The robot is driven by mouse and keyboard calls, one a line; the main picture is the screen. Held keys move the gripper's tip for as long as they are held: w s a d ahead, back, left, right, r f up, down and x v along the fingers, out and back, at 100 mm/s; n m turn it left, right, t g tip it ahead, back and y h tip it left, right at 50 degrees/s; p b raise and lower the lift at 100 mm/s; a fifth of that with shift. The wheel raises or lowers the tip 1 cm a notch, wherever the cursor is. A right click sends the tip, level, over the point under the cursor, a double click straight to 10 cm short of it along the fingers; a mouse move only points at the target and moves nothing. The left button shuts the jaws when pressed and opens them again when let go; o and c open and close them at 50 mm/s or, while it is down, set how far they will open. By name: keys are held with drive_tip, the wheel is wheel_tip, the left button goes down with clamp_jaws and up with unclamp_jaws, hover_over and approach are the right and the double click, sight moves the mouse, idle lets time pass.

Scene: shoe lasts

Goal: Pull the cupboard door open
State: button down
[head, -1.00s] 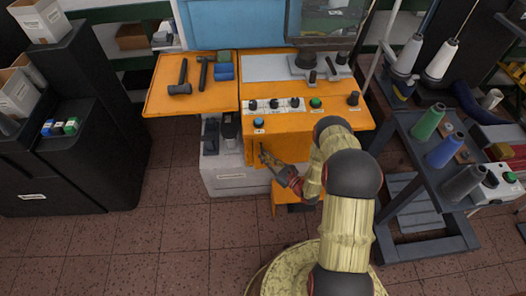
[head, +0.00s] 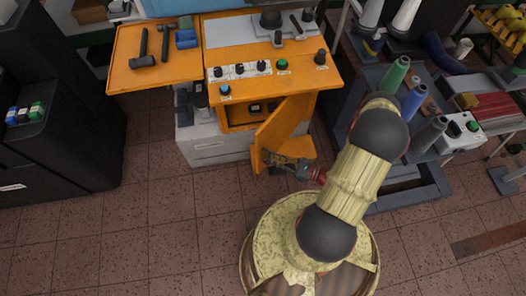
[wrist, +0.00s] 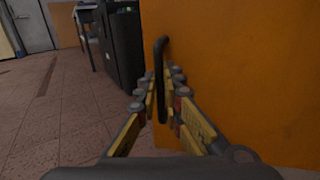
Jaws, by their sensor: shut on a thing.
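The orange cupboard door (head: 282,130) stands swung out from the front of the orange workbench, hinged on its right side. The cupboard opening (head: 245,113) shows to its left, with small dark items inside. In the wrist view the door (wrist: 240,70) fills the right half, and its dark bar handle (wrist: 162,75) stands upright between my fingers. My gripper (wrist: 163,90) is shut on the handle. In the head view my gripper (head: 275,160) is at the door's lower free edge; the handle is hidden there.
A dark trolley with thread cones (head: 395,72) stands close to the right of my arm. A black cabinet (head: 70,120) is at the left. The tiled floor (head: 165,220) in front is clear.

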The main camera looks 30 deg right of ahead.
drive_tip(key=s+d, duration=0.2)
drive_tip(key=shift+d, duration=0.35)
drive_tip(key=c, duration=2.2)
unclamp_jaws()
drive_tip(key=shift+d, duration=0.1)
drive_tip(key=shift+o, duration=1.4)
drive_tip(key=shift+a, duration=0.2)
drive_tip(key=shift+a, duration=0.15)
wheel_tip(320, 180, up, 10)
